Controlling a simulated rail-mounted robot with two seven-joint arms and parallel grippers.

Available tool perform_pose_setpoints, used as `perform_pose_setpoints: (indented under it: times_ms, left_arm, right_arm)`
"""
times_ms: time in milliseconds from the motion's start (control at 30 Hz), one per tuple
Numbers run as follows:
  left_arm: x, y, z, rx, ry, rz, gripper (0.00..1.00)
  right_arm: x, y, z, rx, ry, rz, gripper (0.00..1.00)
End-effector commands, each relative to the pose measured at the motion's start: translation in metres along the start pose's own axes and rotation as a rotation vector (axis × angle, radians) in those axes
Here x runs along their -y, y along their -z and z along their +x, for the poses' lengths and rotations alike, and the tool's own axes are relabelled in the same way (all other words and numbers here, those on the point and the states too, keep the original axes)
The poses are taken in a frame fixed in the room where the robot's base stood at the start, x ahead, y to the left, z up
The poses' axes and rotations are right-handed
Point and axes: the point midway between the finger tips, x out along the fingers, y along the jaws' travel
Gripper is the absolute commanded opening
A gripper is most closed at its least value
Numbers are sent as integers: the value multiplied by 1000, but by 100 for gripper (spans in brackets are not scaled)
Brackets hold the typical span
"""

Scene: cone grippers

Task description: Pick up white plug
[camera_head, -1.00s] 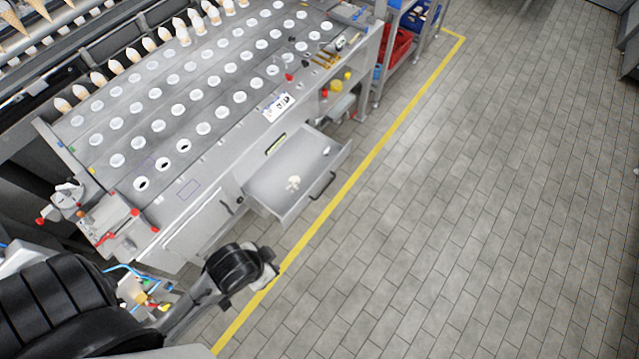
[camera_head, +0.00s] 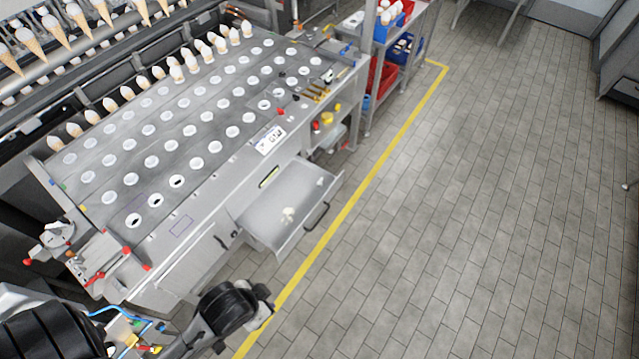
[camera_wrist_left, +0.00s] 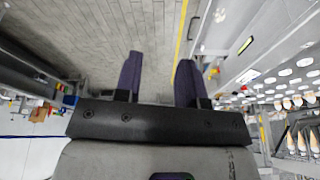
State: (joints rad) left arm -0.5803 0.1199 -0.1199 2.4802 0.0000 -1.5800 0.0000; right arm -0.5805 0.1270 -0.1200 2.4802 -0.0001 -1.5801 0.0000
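Small white pieces (camera_head: 288,215), possibly the plug, lie in the open drawer (camera_head: 262,222) at the front of the machine in the head view. They are too small to tell apart clearly. My left arm comes in from the lower left, and its dark wrist (camera_head: 235,305) is below the drawer, apart from it. Its fingertips cannot be made out there. In the left wrist view my left gripper (camera_wrist_left: 158,75) has its two fingers spread with nothing between them. My right gripper is in neither view.
The machine's top (camera_head: 110,165) has rows of white-rimmed holes, with cones along its back. A cabinet door (camera_head: 200,262) stands beside the drawer. A shelf with a red bin (camera_head: 382,78) is beyond. Tiled floor right of the yellow line (camera_head: 345,200) is clear.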

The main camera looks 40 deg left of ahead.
Motion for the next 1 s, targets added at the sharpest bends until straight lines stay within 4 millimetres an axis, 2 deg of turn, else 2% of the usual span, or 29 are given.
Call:
perform_pose_setpoints:
  times_ms: [433,800,1000]
  left_arm:
    - [0,0,0,0,0,0,37]
    - [0,0,0,0,0,0,72]
    - [0,0,0,0,0,0,72]
  right_arm:
    - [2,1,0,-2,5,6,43]
    - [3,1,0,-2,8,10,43]
    - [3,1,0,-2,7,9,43]
